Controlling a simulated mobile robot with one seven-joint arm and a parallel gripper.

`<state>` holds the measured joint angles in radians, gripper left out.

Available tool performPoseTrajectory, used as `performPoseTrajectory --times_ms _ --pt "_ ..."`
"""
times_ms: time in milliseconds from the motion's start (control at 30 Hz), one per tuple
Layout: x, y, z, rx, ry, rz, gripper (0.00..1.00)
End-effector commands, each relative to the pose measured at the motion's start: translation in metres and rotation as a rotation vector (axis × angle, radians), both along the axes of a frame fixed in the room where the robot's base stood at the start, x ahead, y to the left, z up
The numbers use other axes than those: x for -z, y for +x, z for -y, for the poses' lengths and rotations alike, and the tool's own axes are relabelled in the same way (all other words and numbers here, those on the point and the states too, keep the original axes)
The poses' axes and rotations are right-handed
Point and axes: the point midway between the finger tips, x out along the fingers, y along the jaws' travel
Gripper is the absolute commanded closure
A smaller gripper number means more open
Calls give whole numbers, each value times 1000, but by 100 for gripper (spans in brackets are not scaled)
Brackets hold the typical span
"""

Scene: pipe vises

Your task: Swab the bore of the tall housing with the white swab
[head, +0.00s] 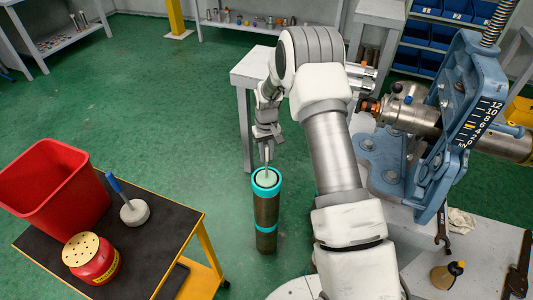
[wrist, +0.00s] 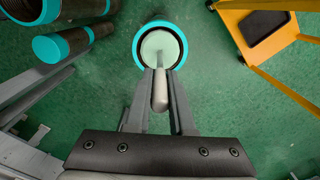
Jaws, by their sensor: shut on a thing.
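The tall housing (head: 266,222) is a dark upright cylinder with a teal rim and a lower teal band, standing on the green floor. In the wrist view its teal rim (wrist: 138,50) rings the swab's head. The white swab has a pale round head (wrist: 160,46) and a light grey handle (wrist: 159,92). My gripper (head: 267,143) is shut on that handle, above the housing, and its fingers also show in the wrist view (wrist: 160,98). The swab's head lies within the rim's outline, with a dark gap around it. I cannot tell how deep it sits.
A black-topped cart (head: 160,238) with yellow legs stands left of the housing. It carries a red bin (head: 52,190), a blue-handled tool with a pale round base (head: 133,210) and a red can (head: 91,259). A blue vise (head: 452,120) is at right. Green floor surrounds the housing.

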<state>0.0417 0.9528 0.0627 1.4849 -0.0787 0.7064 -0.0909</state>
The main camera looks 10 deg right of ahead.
Motion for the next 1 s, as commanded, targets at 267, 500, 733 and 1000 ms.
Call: performPoseTrajectory --times_ms 267,500,733,1000 --pt "8 0 0 0 0 1 100" --pt "14 0 0 0 0 1 100" --pt "20 0 0 0 0 1 100" --pt "26 0 0 0 0 1 100"
